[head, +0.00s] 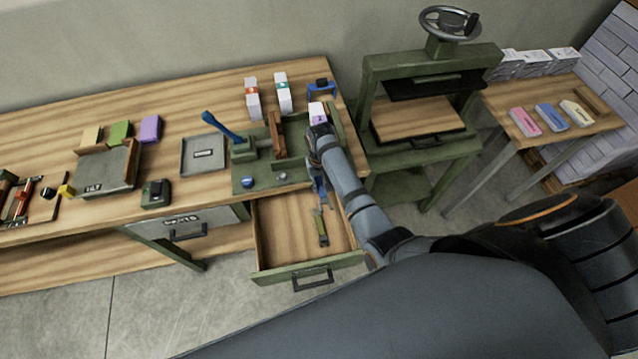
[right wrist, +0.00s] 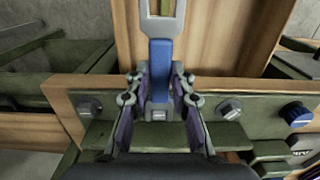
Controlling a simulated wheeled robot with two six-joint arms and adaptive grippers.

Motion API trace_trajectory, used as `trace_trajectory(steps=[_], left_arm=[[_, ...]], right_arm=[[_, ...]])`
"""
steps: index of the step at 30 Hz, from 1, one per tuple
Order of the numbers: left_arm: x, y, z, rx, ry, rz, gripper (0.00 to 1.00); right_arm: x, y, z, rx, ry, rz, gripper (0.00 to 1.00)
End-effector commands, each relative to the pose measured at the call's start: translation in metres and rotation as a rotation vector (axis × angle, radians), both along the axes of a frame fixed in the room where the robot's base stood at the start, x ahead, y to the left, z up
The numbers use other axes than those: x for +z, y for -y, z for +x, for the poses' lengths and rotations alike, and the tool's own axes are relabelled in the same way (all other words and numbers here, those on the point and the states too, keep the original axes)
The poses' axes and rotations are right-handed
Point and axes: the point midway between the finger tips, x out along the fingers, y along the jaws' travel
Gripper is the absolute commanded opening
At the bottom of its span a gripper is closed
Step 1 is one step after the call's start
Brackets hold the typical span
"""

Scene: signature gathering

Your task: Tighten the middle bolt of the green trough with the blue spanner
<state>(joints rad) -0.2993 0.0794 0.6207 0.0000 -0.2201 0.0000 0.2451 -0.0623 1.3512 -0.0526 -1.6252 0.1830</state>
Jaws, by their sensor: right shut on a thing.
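The blue spanner (right wrist: 160,70) is between the two fingers of my right gripper (right wrist: 159,108). Its blue handle points down toward the gripper and its grey metal end is at the top of the right wrist view. In the head view my right gripper (head: 319,172) is over the back of the open drawer, at the table's front edge. In the right wrist view a green strip, likely the green trough (right wrist: 258,130), carries a grey bolt head on the left (right wrist: 90,108) and another on the right (right wrist: 230,108). The middle is hidden by my gripper. My left gripper is out of view.
The open wooden drawer (head: 281,235) holds a green-handled tool (head: 322,229).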

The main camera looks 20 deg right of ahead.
Motion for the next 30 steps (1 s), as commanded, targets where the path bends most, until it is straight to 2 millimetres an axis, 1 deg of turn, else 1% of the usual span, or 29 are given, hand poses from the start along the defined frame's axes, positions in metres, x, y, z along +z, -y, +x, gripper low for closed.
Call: trace_trajectory(steps=[8, 24, 30], left_arm=[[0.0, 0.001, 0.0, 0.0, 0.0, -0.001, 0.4], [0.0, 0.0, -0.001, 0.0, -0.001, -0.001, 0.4], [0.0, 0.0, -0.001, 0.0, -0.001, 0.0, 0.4]], right_arm=[[0.002, 0.0, 0.0, 0.0, 0.001, 0.0, 0.0], [0.039, 0.0, 0.001, 0.0, 0.002, 0.0, 0.0], [0.046, 0.0, 0.0, 0.0, 0.001, 0.0, 0.0]])
